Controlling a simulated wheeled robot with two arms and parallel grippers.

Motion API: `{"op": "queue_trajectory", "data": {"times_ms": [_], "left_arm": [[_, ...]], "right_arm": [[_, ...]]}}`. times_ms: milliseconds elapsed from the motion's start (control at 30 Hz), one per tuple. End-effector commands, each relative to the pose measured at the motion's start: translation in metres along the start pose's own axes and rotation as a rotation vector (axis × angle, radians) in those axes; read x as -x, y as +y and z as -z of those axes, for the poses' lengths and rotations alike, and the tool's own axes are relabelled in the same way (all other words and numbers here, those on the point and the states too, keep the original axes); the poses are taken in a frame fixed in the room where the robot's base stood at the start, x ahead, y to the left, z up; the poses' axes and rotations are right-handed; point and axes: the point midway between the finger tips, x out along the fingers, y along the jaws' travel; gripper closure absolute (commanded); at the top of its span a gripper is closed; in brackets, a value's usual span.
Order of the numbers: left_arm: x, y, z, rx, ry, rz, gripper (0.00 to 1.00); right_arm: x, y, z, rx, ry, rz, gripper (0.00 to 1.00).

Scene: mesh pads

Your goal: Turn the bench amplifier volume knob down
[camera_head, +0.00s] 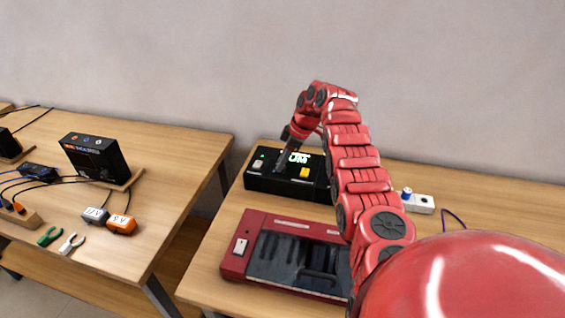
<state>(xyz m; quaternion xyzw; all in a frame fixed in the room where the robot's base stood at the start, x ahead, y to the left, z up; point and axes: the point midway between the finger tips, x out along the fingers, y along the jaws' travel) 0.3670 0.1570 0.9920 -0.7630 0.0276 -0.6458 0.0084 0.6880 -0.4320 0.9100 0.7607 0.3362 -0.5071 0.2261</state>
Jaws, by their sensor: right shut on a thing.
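The bench amplifier (262,182) is a black box on the right table. Its top bears a small green light, a pale switch, a yellow button and white lettering. My right arm reaches over it from the lower right. My right gripper (278,168) points down at the top of the amplifier, shut on the volume knob, which is small and mostly hidden by the fingers. My left gripper is not in view.
A red case with a dark window (236,262) lies in front of the amplifier. A white box with a blue knob (424,204) stands to the right. The left table holds a black device (104,160), orange and grey blocks, pliers and cables. A gap separates the tables.

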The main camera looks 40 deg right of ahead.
Motion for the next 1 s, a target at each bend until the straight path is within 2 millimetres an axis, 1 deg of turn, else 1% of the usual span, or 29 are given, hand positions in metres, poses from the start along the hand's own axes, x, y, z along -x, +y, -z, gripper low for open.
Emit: {"op": "queue_trajectory", "data": {"times_ms": [33,133,167,300,333,633,733,867,967,1000], "left_arm": [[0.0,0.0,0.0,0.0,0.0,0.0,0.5],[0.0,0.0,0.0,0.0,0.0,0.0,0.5],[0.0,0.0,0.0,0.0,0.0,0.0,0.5],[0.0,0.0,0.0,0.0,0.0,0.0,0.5],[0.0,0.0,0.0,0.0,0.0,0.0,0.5],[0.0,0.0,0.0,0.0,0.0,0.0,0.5],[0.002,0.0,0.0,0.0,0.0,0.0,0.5],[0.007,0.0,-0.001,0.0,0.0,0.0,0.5],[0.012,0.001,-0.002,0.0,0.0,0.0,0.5],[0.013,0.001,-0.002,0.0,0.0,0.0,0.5]], "right_arm": [[-0.003,-0.003,-0.002,-0.002,-0.004,0.01,1.0],[-0.004,-0.003,-0.002,-0.003,-0.004,0.01,1.0],[-0.004,-0.003,-0.002,-0.003,-0.004,0.01,0.64],[-0.003,-0.002,-0.002,-0.002,-0.003,0.008,0.39],[-0.003,-0.002,-0.002,-0.002,-0.003,0.008,0.36],[0.0,-0.001,-0.001,-0.002,-0.002,0.003,0.36],[0.007,0.0,-0.001,-0.001,-0.001,0.001,0.36],[0.031,0.001,-0.001,0.001,-0.001,-0.006,0.36],[0.056,0.0,-0.001,0.001,-0.002,-0.001,0.36],[0.068,0.001,0.0,0.0,-0.003,-0.003,0.36]]}}
